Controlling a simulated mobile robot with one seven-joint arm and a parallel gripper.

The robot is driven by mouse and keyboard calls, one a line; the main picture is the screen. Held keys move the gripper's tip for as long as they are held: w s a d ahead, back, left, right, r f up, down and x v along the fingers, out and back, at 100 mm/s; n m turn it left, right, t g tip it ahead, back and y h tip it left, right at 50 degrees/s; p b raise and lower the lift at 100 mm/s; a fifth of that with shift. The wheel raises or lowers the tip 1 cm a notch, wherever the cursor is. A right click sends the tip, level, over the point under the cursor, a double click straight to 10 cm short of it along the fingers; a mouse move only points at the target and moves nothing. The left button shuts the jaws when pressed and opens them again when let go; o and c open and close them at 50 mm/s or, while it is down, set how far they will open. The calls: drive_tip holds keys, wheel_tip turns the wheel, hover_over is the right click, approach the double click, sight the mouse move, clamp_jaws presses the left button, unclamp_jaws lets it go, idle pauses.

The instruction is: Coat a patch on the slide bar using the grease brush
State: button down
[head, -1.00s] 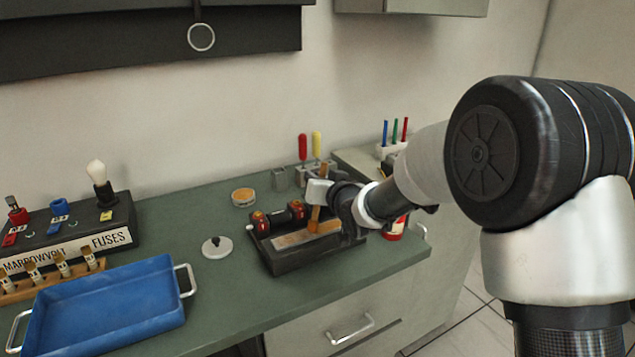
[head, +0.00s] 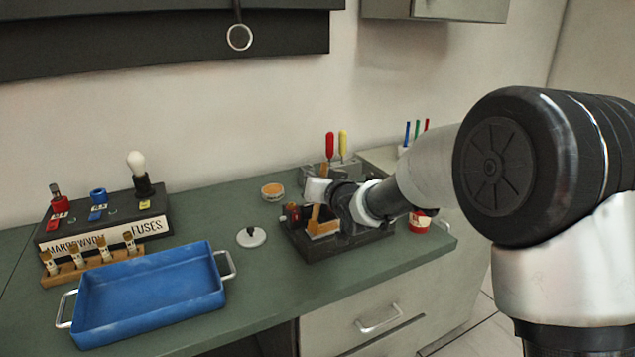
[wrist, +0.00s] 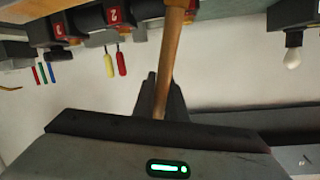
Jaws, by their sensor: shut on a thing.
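My gripper (head: 319,191) is shut on the wooden handle of the grease brush (head: 314,217), which stands nearly upright, bristles down. In the wrist view my gripper (wrist: 160,95) also grips the handle (wrist: 172,60). The brush's wide tan end is over the left part of a black machine bed (head: 345,246) with red-ended rollers (head: 293,212). The slide bar is mostly hidden behind the brush and my wrist; I cannot tell whether the bristles touch it. An open tin of amber grease (head: 272,191) stands behind left, its pale lid (head: 251,237) nearer the front.
A blue tray (head: 150,290) with handles fills the front left. Behind it are a fuse block (head: 105,220) and a wooden rack (head: 100,262) of fuses. Red- and yellow-handled tools (head: 336,146) stand behind the bed. A red can (head: 419,222) is at its right.

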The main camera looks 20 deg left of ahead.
wheel_tip(320, 180, up, 8)
drive_tip(key=p, duration=0.3)
drive_tip(key=shift+s+a, duration=0.3)
drive_tip(key=shift+s, duration=0.05)
idle(0.7)
